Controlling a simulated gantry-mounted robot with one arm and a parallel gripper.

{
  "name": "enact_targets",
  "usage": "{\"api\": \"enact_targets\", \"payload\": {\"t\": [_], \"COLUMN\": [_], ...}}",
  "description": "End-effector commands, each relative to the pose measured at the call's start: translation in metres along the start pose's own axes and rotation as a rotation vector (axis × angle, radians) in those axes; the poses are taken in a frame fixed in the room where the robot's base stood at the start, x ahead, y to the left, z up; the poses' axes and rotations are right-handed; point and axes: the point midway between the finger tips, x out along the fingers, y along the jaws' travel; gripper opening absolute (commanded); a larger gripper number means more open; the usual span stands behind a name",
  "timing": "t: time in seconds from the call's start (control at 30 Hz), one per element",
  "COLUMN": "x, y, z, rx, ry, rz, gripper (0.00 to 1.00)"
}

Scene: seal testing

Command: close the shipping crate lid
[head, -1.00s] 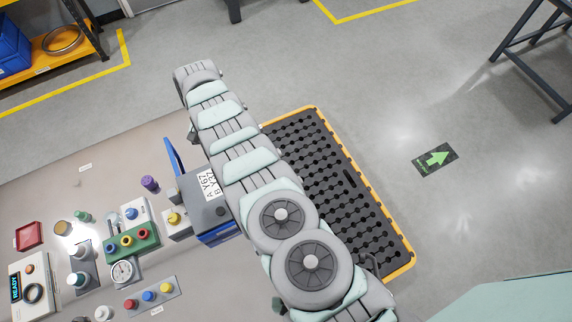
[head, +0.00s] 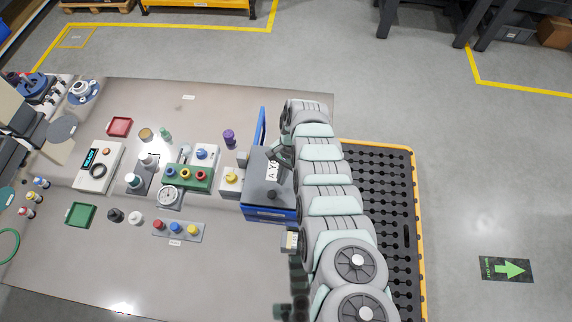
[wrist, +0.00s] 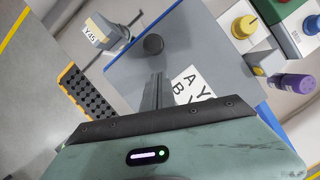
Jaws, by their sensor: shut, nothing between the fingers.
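The shipping crate is a blue box (head: 270,214) at the table's right edge. Its grey upper face (head: 256,190) carries a white lettered label and a dark round knob (head: 272,194). A thin blue panel (head: 261,128) stands up at its far side; I cannot tell whether this panel or the grey face is the lid. In the wrist view the grey face (wrist: 196,45) lies beneath my gripper (wrist: 158,76), with the knob just past the fingertips. My gripper is shut and empty. In the head view it (head: 280,152) is over the crate's far part, and my arm hides the right side.
A purple-capped item (head: 229,138) and a yellow-knob box (head: 231,178) stand close left of the crate. A small labelled block (head: 291,240) is near its front right. A black, yellow-edged mat (head: 405,205) lies on the floor at right. The table's front is mostly clear.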

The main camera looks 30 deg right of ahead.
Motion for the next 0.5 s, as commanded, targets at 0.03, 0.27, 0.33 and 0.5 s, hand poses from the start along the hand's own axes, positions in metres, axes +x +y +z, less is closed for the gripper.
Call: {"api": "enact_targets", "payload": {"t": [0.03,0.27,0.33,0.5], "x": [-0.005,0.006,0.007,0.008], "y": [0.0,0.0,0.0,0.0], "z": [0.01,0.019,0.021,0.023], "rx": [0.0,-0.002,-0.001,0.0], "ry": [-0.006,-0.001,-0.002,-0.001], "rz": [-0.003,-0.001,-0.001,0.0], "gripper": [0.0,0.0,0.0,0.0]}}
